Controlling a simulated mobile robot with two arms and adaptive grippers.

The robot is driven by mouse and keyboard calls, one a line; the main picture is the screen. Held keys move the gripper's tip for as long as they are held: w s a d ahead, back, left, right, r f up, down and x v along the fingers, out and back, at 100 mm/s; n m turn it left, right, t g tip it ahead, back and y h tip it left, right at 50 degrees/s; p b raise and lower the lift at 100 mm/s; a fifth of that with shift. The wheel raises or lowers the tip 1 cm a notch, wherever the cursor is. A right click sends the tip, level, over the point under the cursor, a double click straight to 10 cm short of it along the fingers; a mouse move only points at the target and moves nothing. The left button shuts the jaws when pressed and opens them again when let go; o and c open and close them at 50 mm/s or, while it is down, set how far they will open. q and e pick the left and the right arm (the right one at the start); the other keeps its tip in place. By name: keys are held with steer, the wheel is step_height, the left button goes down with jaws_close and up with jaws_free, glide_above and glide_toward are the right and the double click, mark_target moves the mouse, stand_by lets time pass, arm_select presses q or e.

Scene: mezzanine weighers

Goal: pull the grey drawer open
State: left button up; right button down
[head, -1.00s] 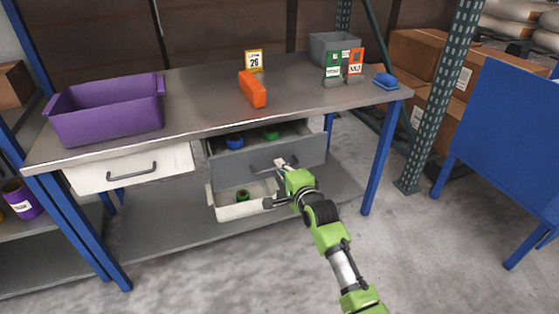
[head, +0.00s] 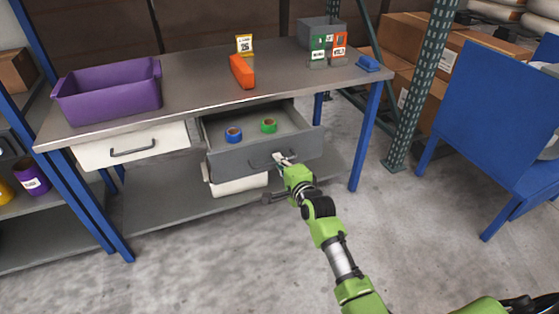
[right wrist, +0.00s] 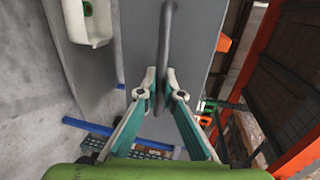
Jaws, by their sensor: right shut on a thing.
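The grey drawer (head: 230,162) under the workbench stands well open. A blue ring (head: 233,134) and a green ring (head: 268,125) lie inside it. My right gripper (head: 283,160) is at the drawer's dark bar handle (head: 262,163) and shut on it. In the right wrist view the two fingers (right wrist: 160,80) close around the handle bar (right wrist: 165,45), in front of the grey drawer face (right wrist: 197,40). My left gripper is in neither view.
A closed white drawer (head: 130,146) is at left. The workbench top (head: 200,95) holds a purple bin (head: 108,92) and an orange object (head: 242,72). The floor in front is clear.

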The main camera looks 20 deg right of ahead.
stand_by(0.3)
steer(key=c, duration=2.2)
jaws_free()
steer(key=shift+s, duration=0.1)
steer(key=v, duration=1.1)
steer(key=shift+s, duration=0.35)
